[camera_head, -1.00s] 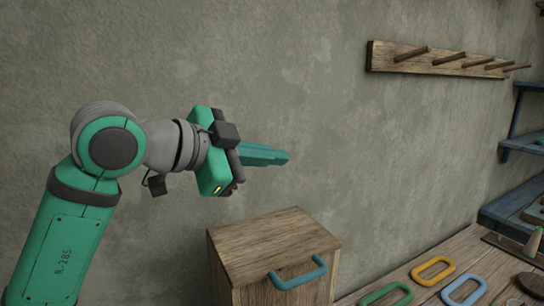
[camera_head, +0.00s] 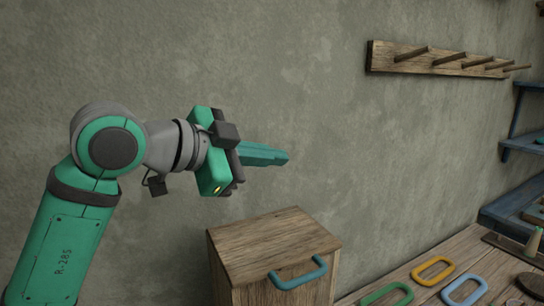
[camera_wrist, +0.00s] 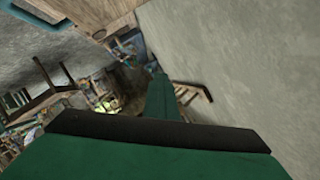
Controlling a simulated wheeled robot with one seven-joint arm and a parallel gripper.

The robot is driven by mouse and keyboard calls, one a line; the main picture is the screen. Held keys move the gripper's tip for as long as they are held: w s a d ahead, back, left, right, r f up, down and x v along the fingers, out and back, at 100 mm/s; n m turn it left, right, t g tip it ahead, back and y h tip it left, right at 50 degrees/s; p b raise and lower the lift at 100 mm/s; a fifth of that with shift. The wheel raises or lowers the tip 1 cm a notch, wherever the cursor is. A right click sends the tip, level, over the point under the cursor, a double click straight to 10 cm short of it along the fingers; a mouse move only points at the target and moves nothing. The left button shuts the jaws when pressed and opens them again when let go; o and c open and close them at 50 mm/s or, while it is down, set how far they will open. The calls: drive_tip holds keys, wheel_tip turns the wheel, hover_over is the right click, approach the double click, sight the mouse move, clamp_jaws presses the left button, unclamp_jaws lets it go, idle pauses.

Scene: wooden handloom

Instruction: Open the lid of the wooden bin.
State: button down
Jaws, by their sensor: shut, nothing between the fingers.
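The wooden bin (camera_head: 248,292) stands against the wall at the bottom middle of the head view. Its flat wooden lid (camera_head: 265,243) is down on the box. A blue handle (camera_head: 297,275) is fixed along the lid's front right edge. My gripper (camera_head: 286,158) is above the bin and apart from it, with its shut, empty fingers pointing right. In the wrist view the shut fingers (camera_wrist: 160,90) stretch away over the room. The bin's lower part is cut off by the head view's bottom edge.
A peg rail (camera_head: 440,60) is on the wall at upper right. A wooden bench (camera_head: 430,262) right of the bin carries green (camera_head: 388,295), yellow (camera_head: 433,271) and blue (camera_head: 464,290) loops. Blue shelves (camera_head: 520,145) stand at far right. The air above the lid is free.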

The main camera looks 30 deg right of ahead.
idle(0.4)
drive_tip(key=c, duration=1.8)
unclamp_jaws()
drive_tip(key=shift+a, duration=0.1)
drive_tip(key=v, duration=1)
drive_tip(key=shift+s+a+r, duration=0.1)
drive_tip(key=shift+a+r, duration=0.05)
drive_tip(key=shift+a, duration=0.15)
drive_tip(key=shift+c, duration=0.6)
